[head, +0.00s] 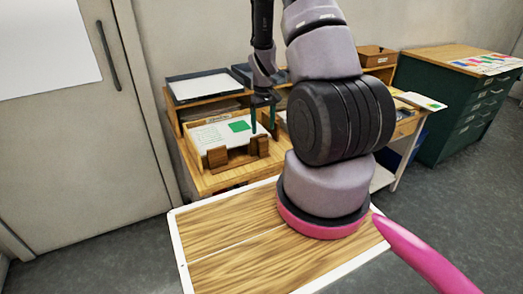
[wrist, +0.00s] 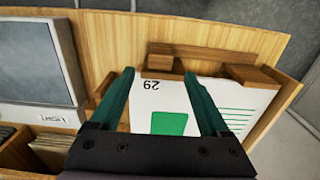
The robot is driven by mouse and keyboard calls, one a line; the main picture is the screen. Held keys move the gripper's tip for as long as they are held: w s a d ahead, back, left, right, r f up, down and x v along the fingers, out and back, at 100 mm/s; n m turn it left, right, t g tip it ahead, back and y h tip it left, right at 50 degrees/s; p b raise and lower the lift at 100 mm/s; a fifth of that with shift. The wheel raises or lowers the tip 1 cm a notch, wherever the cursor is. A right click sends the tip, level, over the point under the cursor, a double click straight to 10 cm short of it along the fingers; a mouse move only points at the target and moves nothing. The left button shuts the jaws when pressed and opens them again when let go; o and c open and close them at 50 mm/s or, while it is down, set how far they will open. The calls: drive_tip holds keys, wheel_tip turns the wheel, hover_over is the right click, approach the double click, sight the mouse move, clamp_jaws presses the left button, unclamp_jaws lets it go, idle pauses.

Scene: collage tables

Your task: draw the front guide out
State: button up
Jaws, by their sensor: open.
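The front guide appears to be a white card with a green block and a printed number (wrist: 168,122). It also shows in the head view (head: 239,126), leaning back in a wooden holder on the desk, with white edges of more cards around it. Wooden blocks of the holder (head: 217,157) stand at its front edge; they also show in the wrist view (wrist: 250,75). My gripper (wrist: 158,73) is open, its two green fingers spread over the card face. In the head view, my gripper (head: 262,127) is at the card's right part. Contact cannot be told.
A tray with a pale top (head: 203,86) stands on a shelf behind. A grey box with a label (wrist: 38,60) is left of my gripper in the wrist view. A green drawer cabinet (head: 450,105) stands at right.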

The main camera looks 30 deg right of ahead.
sight(263, 147)
wheel_tip(263, 147, down, 10)
drive_tip(key=shift+f, duration=0.15)
idle(0.3)
drive_tip(key=shift+c, duration=0.3)
clamp_jaws()
idle(1.1)
